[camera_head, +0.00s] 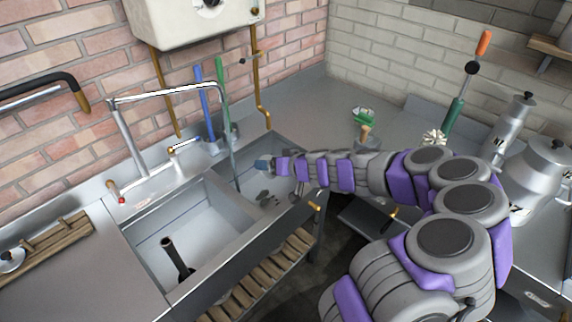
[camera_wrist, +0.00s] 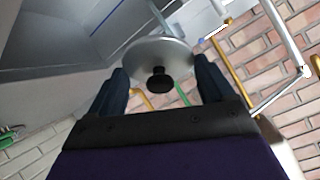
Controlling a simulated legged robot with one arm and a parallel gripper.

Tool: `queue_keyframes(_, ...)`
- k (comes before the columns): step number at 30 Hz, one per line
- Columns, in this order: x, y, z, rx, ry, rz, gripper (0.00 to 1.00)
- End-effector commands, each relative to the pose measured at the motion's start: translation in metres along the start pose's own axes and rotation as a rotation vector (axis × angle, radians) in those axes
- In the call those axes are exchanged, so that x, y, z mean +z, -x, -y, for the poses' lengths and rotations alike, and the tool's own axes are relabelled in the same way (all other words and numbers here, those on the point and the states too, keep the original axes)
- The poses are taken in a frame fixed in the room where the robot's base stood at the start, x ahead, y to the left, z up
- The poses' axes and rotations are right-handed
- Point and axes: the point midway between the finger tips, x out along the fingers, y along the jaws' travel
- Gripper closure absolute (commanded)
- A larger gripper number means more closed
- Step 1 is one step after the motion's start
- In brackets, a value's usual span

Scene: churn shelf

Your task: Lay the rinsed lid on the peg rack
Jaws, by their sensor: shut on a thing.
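In the wrist view a round silver lid (camera_wrist: 150,50) with a black knob (camera_wrist: 160,80) sits between the two dark fingers of my gripper (camera_wrist: 161,88). The gripper is shut on it. In the head view my gripper (camera_head: 265,164) is above the right-hand sink basin, and the lid cannot be made out there. A wooden slatted rack (camera_head: 60,238) lies on the counter at the far left, well away from my gripper. Pegs are not clear.
The left basin (camera_head: 205,225) holds an upright dark pipe (camera_head: 176,258). A tall faucet (camera_head: 128,135) stands behind it. Blue (camera_head: 204,103) and green (camera_head: 226,125) long handles rise behind the basins.

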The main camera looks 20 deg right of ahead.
Motion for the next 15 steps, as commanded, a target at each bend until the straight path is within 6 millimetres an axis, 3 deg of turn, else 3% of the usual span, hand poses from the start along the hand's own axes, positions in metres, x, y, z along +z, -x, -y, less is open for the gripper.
queue_keyframes(15, -0.002, -0.043, 0.050, 0.168, -0.108, -0.087, 0.49)
